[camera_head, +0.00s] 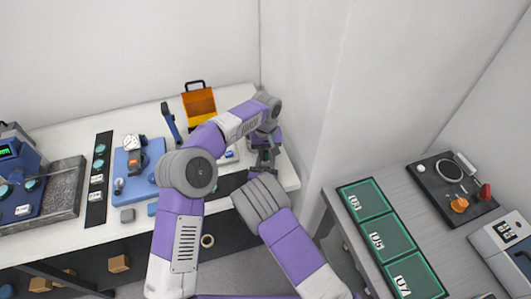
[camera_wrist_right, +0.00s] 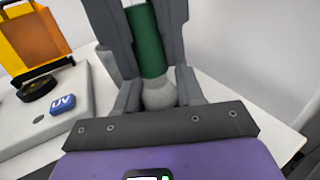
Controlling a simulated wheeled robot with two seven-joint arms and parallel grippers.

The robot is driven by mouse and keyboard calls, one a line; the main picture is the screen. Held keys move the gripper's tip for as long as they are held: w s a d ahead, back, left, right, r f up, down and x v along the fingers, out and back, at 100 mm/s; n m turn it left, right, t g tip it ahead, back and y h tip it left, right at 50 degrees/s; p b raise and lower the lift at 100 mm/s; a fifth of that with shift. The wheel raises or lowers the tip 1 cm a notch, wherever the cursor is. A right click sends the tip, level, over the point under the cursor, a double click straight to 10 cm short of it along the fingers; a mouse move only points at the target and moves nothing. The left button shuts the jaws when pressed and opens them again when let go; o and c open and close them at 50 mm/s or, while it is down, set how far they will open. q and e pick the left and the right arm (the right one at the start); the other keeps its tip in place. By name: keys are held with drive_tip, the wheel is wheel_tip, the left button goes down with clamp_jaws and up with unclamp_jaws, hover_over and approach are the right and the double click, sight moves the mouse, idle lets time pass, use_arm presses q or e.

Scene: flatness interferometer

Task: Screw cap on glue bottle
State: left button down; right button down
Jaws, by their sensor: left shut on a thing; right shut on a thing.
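My left gripper (camera_head: 266,150) points down over the right end of the bench and is shut; what lies between its jaws is mostly hidden, seemingly the cap. My right arm comes from the lower right, and its gripper meets the left one there. In the right wrist view my right gripper (camera_wrist_right: 157,88) is shut on a green cylinder, seemingly the glue bottle (camera_wrist_right: 148,42), with a pale rounded part at its near end. A bit of green also shows in the head view between the grippers. I cannot tell whether cap and bottle touch.
An orange open box (camera_head: 200,103) stands at the back of the bench. A blue fixture plate (camera_head: 133,187) is farther left. A wall stands close on the right; a second table (camera_head: 335,197) is beyond it.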

use_arm(q)
drive_tip(key=m, duration=0.7)
drive_tip(key=shift+m, duration=0.3)
drive_tip(key=m, duration=0.3)
drive_tip(key=shift+m, duration=0.4)
drive_tip(key=m, duration=0.3)
drive_tip(key=shift+m, duration=0.4)
drive_tip(key=c, duration=0.9)
unclamp_jaws()
drive_tip(key=shift+c, duration=0.2)
wheel_tip(320, 180, up, 12)
